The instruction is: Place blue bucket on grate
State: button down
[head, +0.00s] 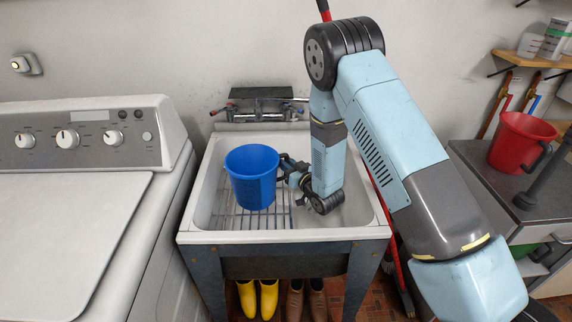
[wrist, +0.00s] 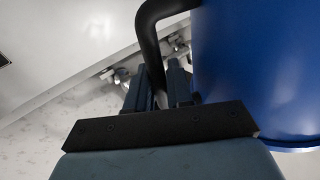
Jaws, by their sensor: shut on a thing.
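The blue bucket (head: 252,178) is upright over the white tub, in front of the metal grate (head: 234,219) in the head view. Whether its base touches the grate cannot be told. My gripper (head: 289,171) is at the bucket's right side, shut on its dark handle. In the wrist view, the gripper's fingers (wrist: 161,92) close around the black handle (wrist: 150,40), with the blue bucket wall (wrist: 260,70) filling the right. The grate is partly hidden by the bucket and shows below and beside it, inside the tub.
The tub's front rim (head: 285,236) and a faucet (head: 262,105) at the back bound the space. A washing machine (head: 75,200) stands left. A red bucket (head: 520,140) sits on a counter at right. Yellow boots (head: 258,298) and brown shoes (head: 306,300) are under the tub.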

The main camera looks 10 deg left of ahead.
jog(key=c, duration=1)
grip_release()
jog(key=shift+d, duration=0.1)
jog(key=v, duration=0.7)
jog(key=shift+s, duration=0.15)
jog(key=shift+d, duration=0.15)
